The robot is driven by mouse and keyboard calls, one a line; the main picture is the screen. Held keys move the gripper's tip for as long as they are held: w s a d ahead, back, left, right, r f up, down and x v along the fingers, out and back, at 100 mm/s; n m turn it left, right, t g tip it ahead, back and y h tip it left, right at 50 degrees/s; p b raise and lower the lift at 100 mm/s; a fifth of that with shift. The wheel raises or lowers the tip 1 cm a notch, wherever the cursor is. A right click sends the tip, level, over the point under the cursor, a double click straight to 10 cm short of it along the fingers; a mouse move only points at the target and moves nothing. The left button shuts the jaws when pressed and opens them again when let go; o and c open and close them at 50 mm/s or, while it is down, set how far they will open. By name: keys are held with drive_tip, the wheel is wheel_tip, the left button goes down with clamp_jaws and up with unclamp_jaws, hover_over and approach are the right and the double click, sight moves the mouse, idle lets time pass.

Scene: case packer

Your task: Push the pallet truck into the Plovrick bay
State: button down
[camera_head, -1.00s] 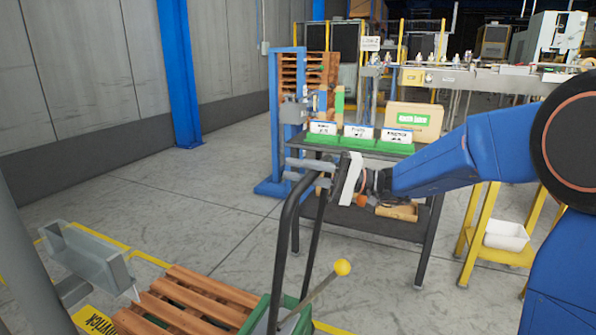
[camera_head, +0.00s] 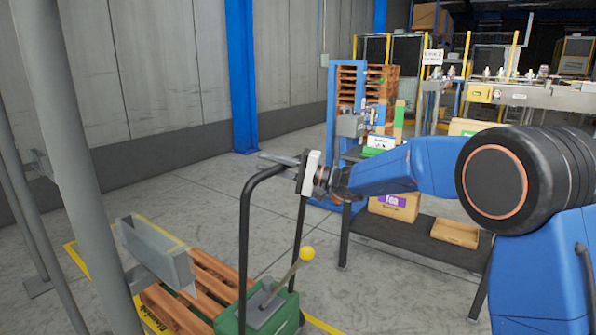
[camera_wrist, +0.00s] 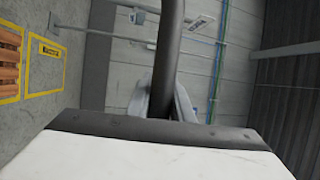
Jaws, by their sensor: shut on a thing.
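The pallet truck has a green body (camera_head: 262,310), a tall black handle frame (camera_head: 244,235) and a lever with a yellow knob (camera_head: 306,253). It stands at the lower middle of the head view. My gripper (camera_head: 284,160) is shut on the top of the handle, which also crosses the wrist view (camera_wrist: 168,60) between the fingers. A wooden pallet (camera_head: 212,272) lies just left of the green body; the forks are hidden. The Plovrick bay shows as yellow floor lines (camera_head: 75,262) and a partly covered yellow label (camera_head: 152,317) beside the pallet.
A grey metal guard (camera_head: 155,250) and a grey post (camera_head: 75,150) stand at the left, close to the bay. A black table (camera_head: 420,240) with boxes stands to the right, behind my arm. Open floor (camera_head: 200,195) lies between bay and wall.

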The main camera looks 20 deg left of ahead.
drive_tip(key=w+a, duration=0.2)
drive_tip(key=a, duration=0.5)
drive_tip(key=w+a, duration=0.3)
drive_tip(key=a, duration=0.5)
drive_tip(key=shift+w+f, duration=0.15)
drive_tip(key=shift+f, duration=0.05)
drive_tip(key=c, duration=1.6)
unclamp_jaws()
drive_tip(key=shift+o, duration=0.2)
drive_tip(key=shift+r, duration=0.1)
drive_tip(key=shift+d, duration=0.1)
drive_tip(key=w+d+f, duration=0.1)
drive_tip(key=d+f, duration=0.2)
drive_tip(key=d, duration=1.4)
drive_tip(key=shift+f, duration=0.1)
